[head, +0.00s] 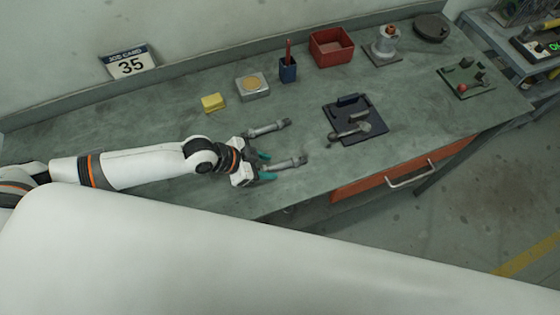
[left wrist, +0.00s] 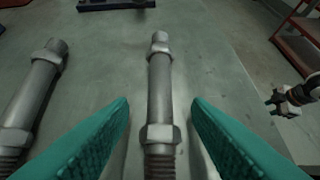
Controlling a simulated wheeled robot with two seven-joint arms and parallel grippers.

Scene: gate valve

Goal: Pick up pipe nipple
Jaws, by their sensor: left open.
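A grey metal pipe piece with hex collars and a threaded end, which looks like the pipe nipple (left wrist: 160,92), lies on the bench. In the left wrist view it runs lengthwise between my left gripper's teal fingers (left wrist: 160,128), with a gap on both sides. In the head view the nipple (head: 284,164) extends from between the fingertips of my left gripper (head: 266,166), which is open. A second, similar pipe piece (head: 267,129) lies beside it, farther back; it also shows at left in the wrist view (left wrist: 36,88). My right gripper (left wrist: 284,101) shows small at the wrist view's right edge.
A dark tray (head: 372,137) with metal parts is right of the nipple. Behind are a yellow block (head: 212,102), a square block with a round top (head: 252,86), a blue cup (head: 288,71) and a red bin (head: 331,58). The orange drawer (head: 350,188) is below the bench's front edge.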

